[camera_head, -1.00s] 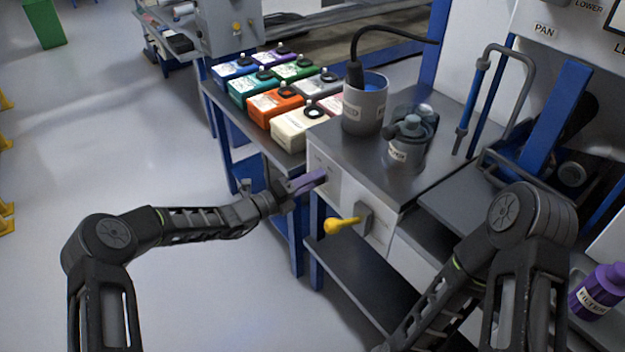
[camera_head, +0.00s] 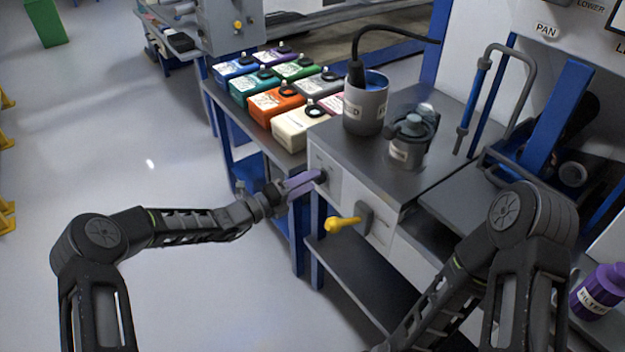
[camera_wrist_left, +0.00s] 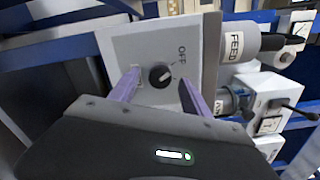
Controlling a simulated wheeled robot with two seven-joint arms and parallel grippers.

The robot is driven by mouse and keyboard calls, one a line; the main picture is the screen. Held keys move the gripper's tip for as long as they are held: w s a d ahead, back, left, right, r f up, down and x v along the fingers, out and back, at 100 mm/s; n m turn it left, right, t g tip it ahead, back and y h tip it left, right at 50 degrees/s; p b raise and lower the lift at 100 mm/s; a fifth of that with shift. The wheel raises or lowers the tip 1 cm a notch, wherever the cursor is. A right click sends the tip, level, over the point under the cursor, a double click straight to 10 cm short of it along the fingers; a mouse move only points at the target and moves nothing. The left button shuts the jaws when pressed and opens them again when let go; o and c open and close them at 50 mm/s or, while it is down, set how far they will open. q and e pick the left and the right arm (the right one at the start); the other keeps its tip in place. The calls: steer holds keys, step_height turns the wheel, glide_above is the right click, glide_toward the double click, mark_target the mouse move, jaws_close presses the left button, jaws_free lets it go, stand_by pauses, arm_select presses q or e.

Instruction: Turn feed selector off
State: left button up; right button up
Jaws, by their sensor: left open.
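The feed selector is a round black knob (camera_wrist_left: 160,75) on a light grey panel (camera_wrist_left: 128,45) marked "OFF", seen in the left wrist view. A light mark on the knob points away from the OFF label, as far as I can tell. My left gripper (camera_wrist_left: 155,88) is open, with its purple fingers on either side of the knob. I cannot tell whether they touch it. In the head view my left gripper (camera_head: 305,182) is at the panel on the cabinet front, and the knob (camera_head: 321,176) is partly hidden at the fingertips. My right gripper is out of view.
A yellow-handled lever (camera_head: 343,222) juts from the cabinet front below and right of my left gripper. On the cabinet top stand a grey cup (camera_head: 365,108) with a cable and a lidded pot (camera_head: 407,140). Several coloured cartons (camera_head: 277,103) stand behind. The left floor is clear.

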arm_select(q)
steer(key=v, duration=0.6)
steer(key=shift+d, duration=0.1)
stand_by(0.3)
steer(key=s+d+f+m+g+y+p, duration=0.15)
steer(key=s+f+m+g+y, duration=0.55)
steer(key=s+f+m, duration=1.15)
steer(key=s+a+f+m+g+y+p, duration=0.2)
steer(key=s+a+m+g+y+p, duration=0.15)
steer(key=s+m, duration=0.65)
steer(key=s+d+r+m+p, duration=0.1)
steer(key=s+r+m+p, duration=0.3)
steer(key=s+r+m, duration=0.2)
steer(key=s+m, duration=0.2)
steer(key=s, duration=0.2)
steer(key=shift+r+m+t+p, duration=0.15)
steer(key=shift+m+t+p, duration=0.2)
steer(key=shift+p, duration=0.05)
